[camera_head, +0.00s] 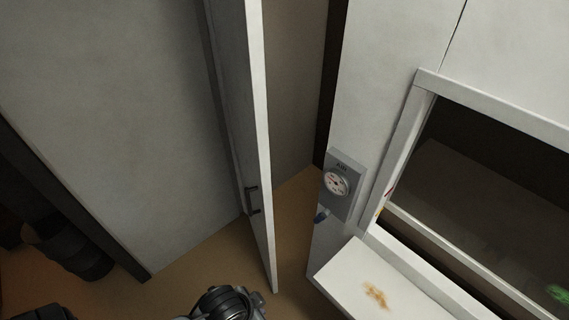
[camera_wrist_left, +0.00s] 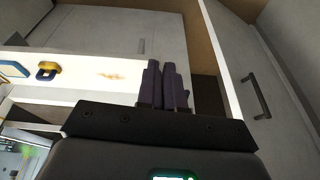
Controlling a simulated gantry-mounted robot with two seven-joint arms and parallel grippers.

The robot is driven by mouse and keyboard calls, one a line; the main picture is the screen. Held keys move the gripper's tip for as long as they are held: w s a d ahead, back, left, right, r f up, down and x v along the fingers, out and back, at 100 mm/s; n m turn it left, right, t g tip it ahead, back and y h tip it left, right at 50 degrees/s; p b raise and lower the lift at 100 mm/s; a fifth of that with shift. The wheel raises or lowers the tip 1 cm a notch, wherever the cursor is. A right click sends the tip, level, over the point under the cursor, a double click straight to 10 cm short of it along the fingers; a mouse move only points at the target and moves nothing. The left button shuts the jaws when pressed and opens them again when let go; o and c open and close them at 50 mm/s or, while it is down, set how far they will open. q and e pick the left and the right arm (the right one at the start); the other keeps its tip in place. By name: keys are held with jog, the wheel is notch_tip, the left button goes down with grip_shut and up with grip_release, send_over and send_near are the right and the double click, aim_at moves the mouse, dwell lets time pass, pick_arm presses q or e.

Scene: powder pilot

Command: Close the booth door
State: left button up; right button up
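The booth door (camera_head: 258,150) stands open in the head view, seen nearly edge-on, with a dark bar handle (camera_head: 252,200) on its left face. A gap with brown floor separates it from the booth's front wall (camera_head: 375,60). In the left wrist view, the door's pale edge (camera_wrist_left: 222,60) and its handle (camera_wrist_left: 257,81) are to the right of my left gripper (camera_wrist_left: 165,86). Its dark fingers are together with nothing visible between them, apart from the handle. The left gripper's fingers cannot be made out in the head view. My right gripper is not in view.
A grey panel with a gauge (camera_head: 337,184) is on the booth wall. A white ledge (camera_head: 345,268) with a brown stain juts out below the window (camera_head: 500,190). A yellow and blue item (camera_wrist_left: 47,71) is on the ledge. A dark round object (camera_head: 75,250) is at left.

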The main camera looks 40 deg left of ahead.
pick_arm(q)
jog(key=w+t, duration=0.1)
jog(key=w+d+t, duration=0.1)
jog(key=w, duration=0.1)
jog(key=w+r+t, duration=0.1)
jog(key=shift+w+d+r+h, duration=0.1)
jog(key=shift+w+d+h, duration=0.2)
jog(key=shift+h, duration=0.1)
grip_shut()
jog(key=w+a+f+m+t+h+b, duration=0.1)
jog(key=w+a+f+t+h+b, duration=0.2)
jog(key=f, duration=0.4)
jog(key=w+a+f+m+t+h+b, duration=0.1)
jog(key=w+a+f+t+h+b, duration=0.2)
jog(key=f, duration=0.4)
jog(key=w+a+f+t+b, duration=0.1)
jog(key=a+f+b, duration=0.4)
jog(key=a+b, duration=0.5)
jog(key=w+a+f+m+t+b, duration=0.1)
jog(key=a+f+b, duration=0.4)
jog(key=a+b, duration=0.45)
jog(key=a+f+t+b, duration=0.2)
jog(key=a+f+b, duration=0.4)
jog(key=a, duration=0.7)
jog(key=d+r+b+x, duration=0.1)
jog(key=b+x, duration=0.1)
jog(key=x, duration=1.2)
jog(key=shift+d+h+b, duration=0.25)
jog(key=shift+h+b, duration=0.1)
jog(key=shift+h, duration=0.05)
